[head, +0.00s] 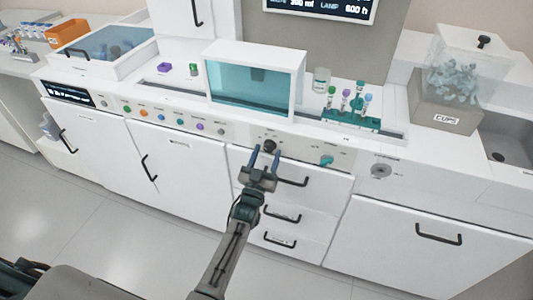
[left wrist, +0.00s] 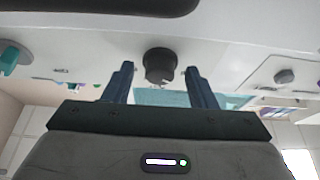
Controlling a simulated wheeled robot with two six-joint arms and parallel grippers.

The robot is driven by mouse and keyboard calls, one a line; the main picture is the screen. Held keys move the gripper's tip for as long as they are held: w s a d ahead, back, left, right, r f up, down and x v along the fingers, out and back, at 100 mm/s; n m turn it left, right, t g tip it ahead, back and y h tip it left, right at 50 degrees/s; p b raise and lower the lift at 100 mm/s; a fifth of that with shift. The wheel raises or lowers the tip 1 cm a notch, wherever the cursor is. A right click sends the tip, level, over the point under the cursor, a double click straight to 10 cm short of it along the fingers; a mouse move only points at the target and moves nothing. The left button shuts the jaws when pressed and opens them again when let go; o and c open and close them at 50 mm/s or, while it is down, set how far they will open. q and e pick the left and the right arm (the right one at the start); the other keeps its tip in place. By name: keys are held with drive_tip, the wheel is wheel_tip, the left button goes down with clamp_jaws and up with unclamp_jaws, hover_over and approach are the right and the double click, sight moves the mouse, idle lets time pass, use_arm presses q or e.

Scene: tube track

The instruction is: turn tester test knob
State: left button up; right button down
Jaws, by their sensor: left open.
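A dark round knob (head: 269,146) sits on the white front panel below the glass-fronted chamber. Its label is too small to read. My left gripper (head: 267,150) is open in front of the panel, with one blue finger on each side of the knob. In the left wrist view the knob (left wrist: 159,66) shows between the two fingertips (left wrist: 158,70), with a gap on both sides; I cannot tell how deep it lies between them. A teal knob (head: 326,160) is further right on the same panel. My right gripper is not in view.
The glass-fronted chamber (head: 254,80) stands above the knob. A teal rack (head: 351,120) with capped tubes is to its right. Drawers with black handles (head: 282,216) lie below the panel. Several small coloured buttons (head: 160,114) line the panel at left. The floor (head: 100,225) is clear.

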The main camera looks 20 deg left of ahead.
use_arm(q)
drive_tip(key=shift+w, duration=0.15)
drive_tip(key=c, duration=1)
